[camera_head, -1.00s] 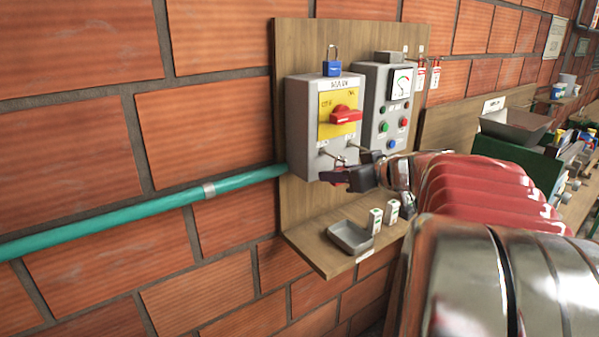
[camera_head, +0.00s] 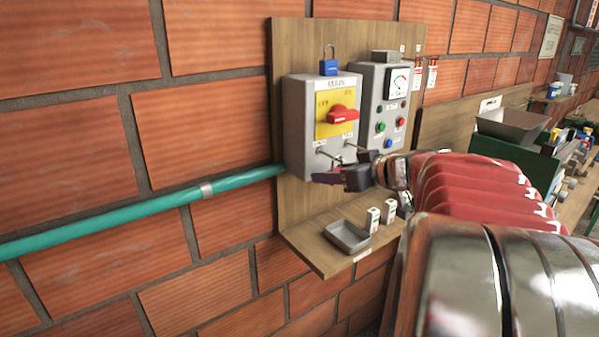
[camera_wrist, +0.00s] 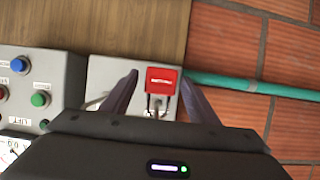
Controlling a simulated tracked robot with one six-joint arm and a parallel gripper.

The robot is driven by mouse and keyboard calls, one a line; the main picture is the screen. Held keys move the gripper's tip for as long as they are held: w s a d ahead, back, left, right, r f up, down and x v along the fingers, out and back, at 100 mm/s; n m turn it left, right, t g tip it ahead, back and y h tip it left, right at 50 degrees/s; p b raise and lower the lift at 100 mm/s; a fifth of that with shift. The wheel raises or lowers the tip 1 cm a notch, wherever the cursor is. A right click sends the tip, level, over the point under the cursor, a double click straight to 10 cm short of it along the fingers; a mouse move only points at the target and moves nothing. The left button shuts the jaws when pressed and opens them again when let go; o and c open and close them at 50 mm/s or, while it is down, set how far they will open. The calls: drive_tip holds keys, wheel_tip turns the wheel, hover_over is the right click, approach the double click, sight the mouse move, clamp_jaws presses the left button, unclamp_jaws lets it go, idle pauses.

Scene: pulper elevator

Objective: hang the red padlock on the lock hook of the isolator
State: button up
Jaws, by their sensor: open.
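The red padlock (camera_wrist: 162,79) sits between the fingers of my gripper (camera_head: 330,177) in the wrist view, its shackle toward the isolator (camera_head: 300,130). Gaps show on both sides, so the fingers are open around it. The shackle meets a hook (camera_wrist: 157,110) on the isolator and seems to be around it, though the exact contact is hard to tell. The isolator is a grey box with a yellow plate and a red rotary handle (camera_head: 342,115).
A blue padlock (camera_head: 329,67) stands on top of the isolator. A grey control box (camera_head: 372,105) with coloured buttons is close on the right. Below are a shelf with a grey tray (camera_head: 347,237) and small white blocks (camera_head: 373,220). A green pipe (camera_head: 130,218) enters from the left.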

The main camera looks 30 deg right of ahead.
drive_tip(key=v, duration=1.3)
drive_tip(key=shift+s, duration=0.35)
